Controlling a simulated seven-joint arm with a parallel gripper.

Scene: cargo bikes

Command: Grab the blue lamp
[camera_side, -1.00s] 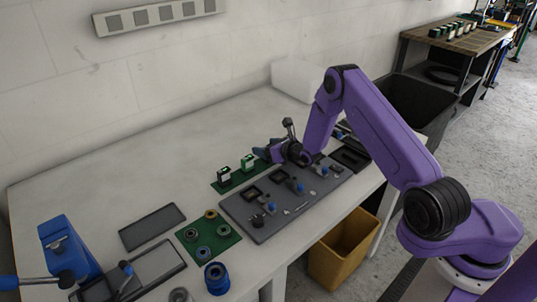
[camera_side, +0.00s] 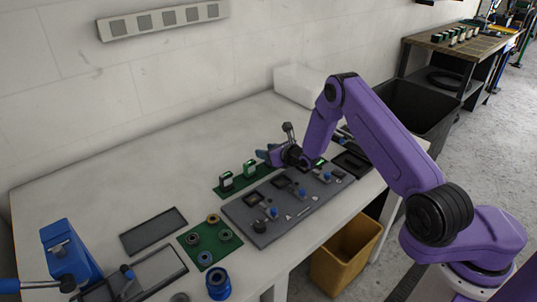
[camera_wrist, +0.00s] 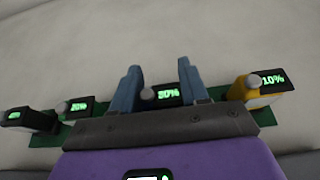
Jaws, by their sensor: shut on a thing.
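My gripper (camera_side: 268,155) is low over the far end of the green mat (camera_side: 238,183) in the side view. In the wrist view my gripper's (camera_wrist: 158,66) two blue-grey fingers stand on either side of a lamp (camera_wrist: 168,94). This lamp has a dark display with green digits, perhaps 80%, and a grey knob. My gripper is shut on it. Its body is mostly hidden behind my gripper, so I cannot tell its colour. A yellow lamp (camera_wrist: 262,90) reading 10% stands to the right. Two other lamps, one reading about 20% (camera_wrist: 77,108) and one darker (camera_wrist: 28,120), stand to the left.
A grey board (camera_side: 285,205) with slots and blue knobs lies in front of the mat. A small green mat with rings (camera_side: 208,243), a dark tray (camera_side: 153,231) and a blue device (camera_side: 68,253) are at left. The table behind the lamps is clear.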

